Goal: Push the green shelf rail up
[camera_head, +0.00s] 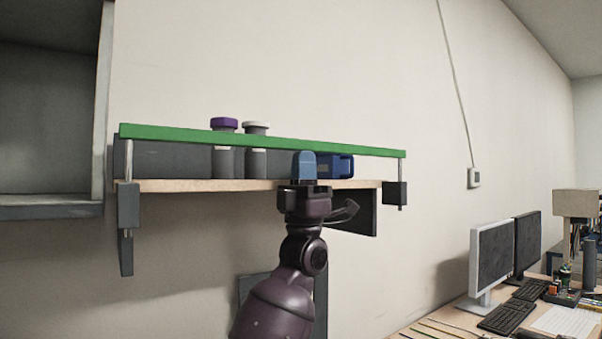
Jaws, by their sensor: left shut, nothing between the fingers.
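The green shelf rail (262,142) is a long bar running above the front of a wooden wall shelf (200,186). Thin metal rods carry it at both ends, and the rods enter grey blocks at the shelf's ends. The rail stands clear above the board, with a gap beneath it. My left gripper (304,158) points up with its blue fingers shut and empty. Its tips are at the rail's lower edge, right of the rail's middle. I cannot tell whether they touch it. My right gripper is not in view.
On the shelf stand a purple-capped bottle (223,160), a white-capped bottle (256,160) and a blue box (338,167), partly behind the rail. A grey cabinet (103,120) is at left. A desk with monitors (492,258) is at lower right.

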